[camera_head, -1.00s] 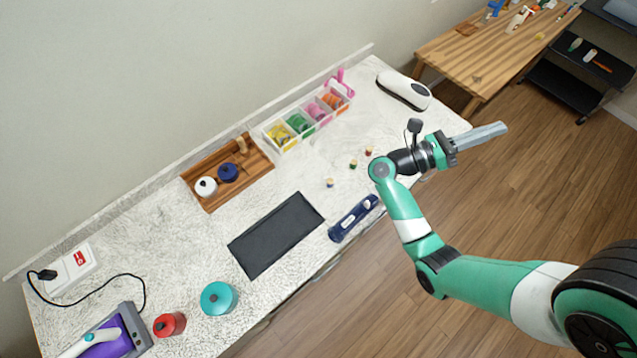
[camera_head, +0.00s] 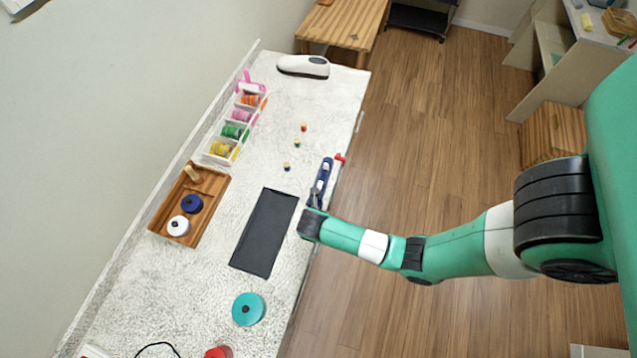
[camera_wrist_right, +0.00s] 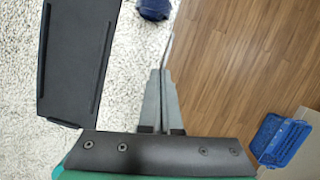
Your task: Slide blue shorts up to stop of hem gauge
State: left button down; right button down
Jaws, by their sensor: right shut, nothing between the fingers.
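I see nothing I can clearly identify as blue shorts or a hem gauge. A dark blue elongated object (camera_head: 324,176) with a pale part lies at the table's right edge in the head view. A dark blue object also shows at the top of the right wrist view (camera_wrist_right: 154,9). A flat black panel (camera_head: 264,232) lies beside it; the wrist view shows raised edges on the panel (camera_wrist_right: 75,60). My right gripper (camera_wrist_right: 163,72) is shut and empty, above the table's edge, right of the panel. In the head view it is small and partly hidden. My left gripper is not in view.
A wooden tray (camera_head: 159,232) holds a blue and a white round item. A clear box (camera_head: 207,157) holds coloured spools. A teal round container (camera_head: 248,309) and a red one (camera_head: 218,352) stand nearer. Several small spools (camera_head: 297,143) lie beyond the panel. A blue basket (camera_wrist_right: 285,140) shows in the wrist view.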

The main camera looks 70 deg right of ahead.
jog(key=x, duration=0.9)
jog(key=shift+f, duration=0.15)
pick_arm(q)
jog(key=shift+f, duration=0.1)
pick_arm(e)
jog(key=shift+w+d+f, duration=0.1)
jog(key=shift+w+d, duration=0.1)
jog(key=shift+d, duration=0.85)
jog(key=shift+w+d+f, duration=0.1)
jog(key=shift+w+d, duration=0.1)
jog(key=shift+d, duration=0.85)
